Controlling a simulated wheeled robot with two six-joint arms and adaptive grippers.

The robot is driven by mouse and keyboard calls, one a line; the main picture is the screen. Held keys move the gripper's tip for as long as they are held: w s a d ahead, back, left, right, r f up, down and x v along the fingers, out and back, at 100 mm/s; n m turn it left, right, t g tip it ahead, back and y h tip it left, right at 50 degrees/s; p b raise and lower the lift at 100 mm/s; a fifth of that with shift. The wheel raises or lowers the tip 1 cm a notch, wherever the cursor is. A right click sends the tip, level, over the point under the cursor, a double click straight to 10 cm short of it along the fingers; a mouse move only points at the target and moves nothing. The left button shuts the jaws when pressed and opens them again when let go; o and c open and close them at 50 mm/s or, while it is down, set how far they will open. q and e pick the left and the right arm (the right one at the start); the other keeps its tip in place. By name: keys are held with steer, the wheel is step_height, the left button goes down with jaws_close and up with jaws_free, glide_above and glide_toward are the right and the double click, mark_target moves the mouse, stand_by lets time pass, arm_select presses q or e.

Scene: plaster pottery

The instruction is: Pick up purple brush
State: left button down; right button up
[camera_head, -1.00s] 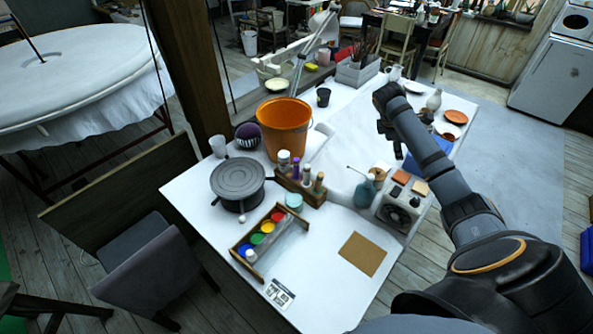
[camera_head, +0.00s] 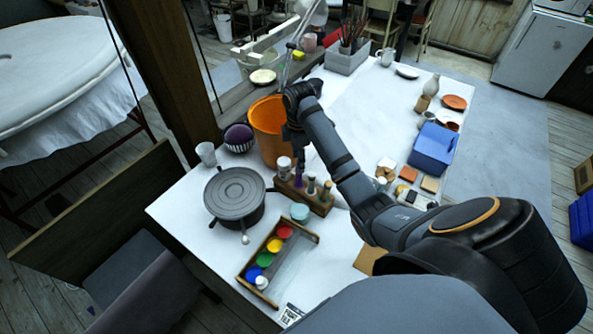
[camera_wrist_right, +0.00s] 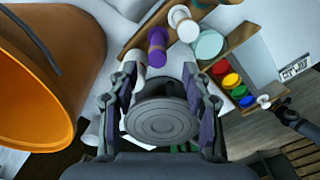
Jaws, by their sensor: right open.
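The purple brush (camera_head: 299,173) stands upright among white-topped items in the wooden rack (camera_head: 318,205), partly covered by my right gripper in the head view. In the right wrist view the purple brush (camera_wrist_right: 157,45) shows beyond the fingertips, near the middle. My right gripper (camera_head: 297,150) is above the rack, beside the orange bucket. In the right wrist view its fingers (camera_wrist_right: 163,88) are spread apart with nothing between them. My left gripper is not in view.
The orange bucket (camera_head: 268,120) stands close to my right gripper. A blue box (camera_head: 433,147) sits at the right. The table's middle back is clear.

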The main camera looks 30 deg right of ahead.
mark_target(299, 177)
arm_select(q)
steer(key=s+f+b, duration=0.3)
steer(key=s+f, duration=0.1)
arm_select(e)
step_height(299, 177, down, 4)
steer(key=shift+r, duration=0.15)
steer(key=shift+w+f+b, duration=0.2)
steer(key=shift+f+b, duration=0.35)
steer(key=shift+f, duration=0.45)
step_height(299, 177, down, 2)
steer(key=b, duration=0.3)
steer(key=shift+s+d+f, duration=0.1)
steer(key=shift+s+f, duration=0.05)
steer(key=shift+f, duration=0.05)
step_height(299, 177, down, 2)
steer(key=shift+f, duration=0.15)
steer(key=shift+c, duration=0.4)
steer(key=c, duration=0.5)
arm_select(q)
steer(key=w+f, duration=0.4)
arm_select(e)
jaws_close()
